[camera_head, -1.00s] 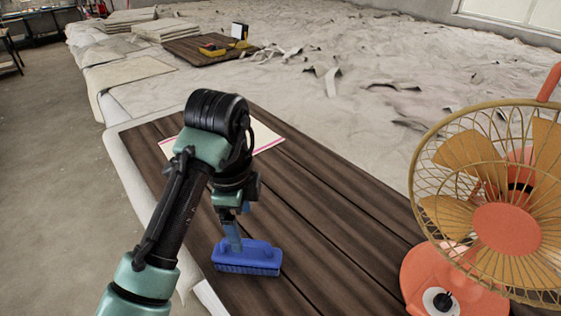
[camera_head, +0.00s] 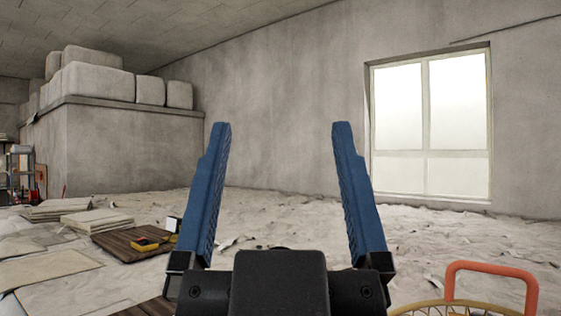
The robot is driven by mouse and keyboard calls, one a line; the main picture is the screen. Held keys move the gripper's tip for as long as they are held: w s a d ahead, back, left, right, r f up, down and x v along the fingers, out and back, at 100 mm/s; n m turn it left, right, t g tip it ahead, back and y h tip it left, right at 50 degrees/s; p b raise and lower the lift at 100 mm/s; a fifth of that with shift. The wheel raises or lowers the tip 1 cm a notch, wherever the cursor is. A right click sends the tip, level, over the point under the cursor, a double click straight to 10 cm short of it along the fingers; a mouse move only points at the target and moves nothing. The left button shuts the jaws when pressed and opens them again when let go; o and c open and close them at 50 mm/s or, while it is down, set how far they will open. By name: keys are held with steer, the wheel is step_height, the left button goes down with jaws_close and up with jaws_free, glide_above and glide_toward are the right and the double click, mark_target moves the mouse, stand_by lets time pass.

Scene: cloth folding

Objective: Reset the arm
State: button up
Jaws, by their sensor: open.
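My gripper (camera_head: 281,130) is raised close in front of the camera in the head view. Its two blue fingers point up and stand wide apart. Nothing is between them; only the grey wall and the pale cloth-covered ground show in the gap. The black gripper body fills the bottom middle of the view. The rest of my arm is out of view.
A fan's orange handle (camera_head: 490,267) and part of its wire cage show at bottom right. A dark wooden board (camera_head: 118,240) with a yellow tool (camera_head: 146,244) lies at left, near stacked pale sheets (camera_head: 97,219). A window (camera_head: 430,125) is at right. The air around my gripper is clear.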

step_height(320, 180, down, 6)
steer(key=b, duration=0.6)
steer(key=shift+f, duration=0.2)
